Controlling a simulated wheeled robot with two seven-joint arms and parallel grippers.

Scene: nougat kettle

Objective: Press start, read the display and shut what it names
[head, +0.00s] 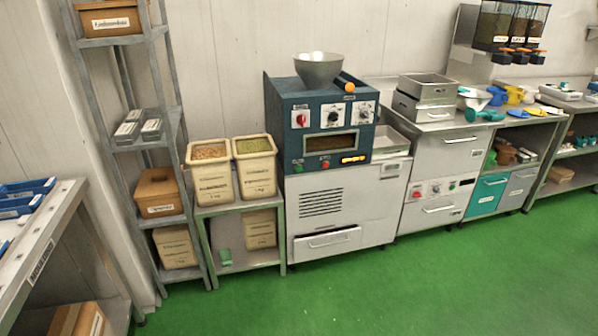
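The kettle machine (318,130) stands against the wall, with a dark blue control panel above a light grey cabinet. A small lit orange display (353,159) is at the panel's lower right; its text is too small to read. A green button (298,168) sits at the panel's lower left; I cannot tell whether it is the start button. A red knob (301,119) and two dark dials are above a window (331,143). The drawer (328,244) at the cabinet's bottom appears to stand partly out. Neither gripper is in view.
Two open ingredient bins (212,184) stand on a low table left of the machine. A shelf rack (160,130) is further left. A grey cabinet with drawers (441,180) and teal and grey drawers (486,195) are to the right. The green floor (400,290) in front is clear.

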